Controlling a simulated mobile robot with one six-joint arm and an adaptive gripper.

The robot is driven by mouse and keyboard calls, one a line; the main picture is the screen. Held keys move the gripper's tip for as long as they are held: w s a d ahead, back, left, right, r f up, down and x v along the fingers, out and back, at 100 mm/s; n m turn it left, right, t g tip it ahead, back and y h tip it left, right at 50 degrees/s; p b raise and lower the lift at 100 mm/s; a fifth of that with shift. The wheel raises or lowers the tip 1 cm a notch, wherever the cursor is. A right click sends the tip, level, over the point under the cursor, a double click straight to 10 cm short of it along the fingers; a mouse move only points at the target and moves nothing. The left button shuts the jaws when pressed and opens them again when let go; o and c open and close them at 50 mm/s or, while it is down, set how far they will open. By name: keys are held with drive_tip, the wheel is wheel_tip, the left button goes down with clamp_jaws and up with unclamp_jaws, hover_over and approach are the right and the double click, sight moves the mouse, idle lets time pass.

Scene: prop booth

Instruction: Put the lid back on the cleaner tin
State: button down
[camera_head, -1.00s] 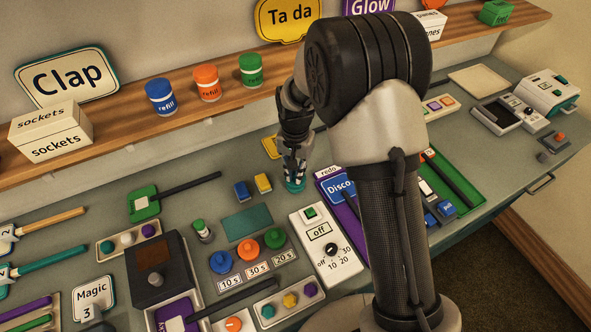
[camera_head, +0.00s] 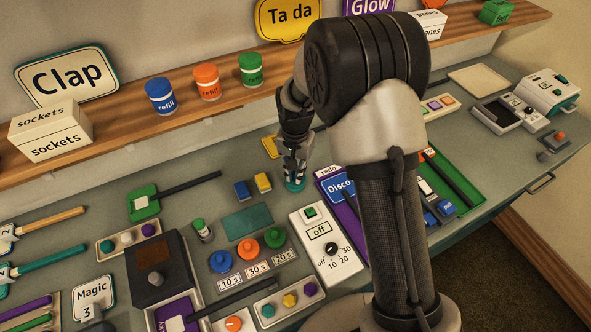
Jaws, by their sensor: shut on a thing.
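My gripper (camera_head: 294,176) points down over the counter, left of my upright arm link, with its fingers shut on a small round teal thing (camera_head: 295,187). The teal thing looks like a lid, but it is small and partly hidden by the fingers. I cannot tell whether a tin is under it or whether it rests on the counter. No tin marked as cleaner can be made out; my arm hides part of the counter.
Blue (camera_head: 240,191) and yellow (camera_head: 263,183) blocks and a teal mat (camera_head: 247,222) lie left of the gripper. A white switch box (camera_head: 321,232) and a purple Disco board (camera_head: 340,190) are close by. Refill tins (camera_head: 207,82) stand on the shelf behind.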

drive_tip(key=c, duration=1.6)
unclamp_jaws()
drive_tip(key=shift+o, duration=0.2)
drive_tip(key=o, duration=0.5)
drive_tip(key=shift+r+p, duration=2.5)
drive_tip(key=shift+r, duration=1.05)
drive_tip(key=shift+c, duration=0.5)
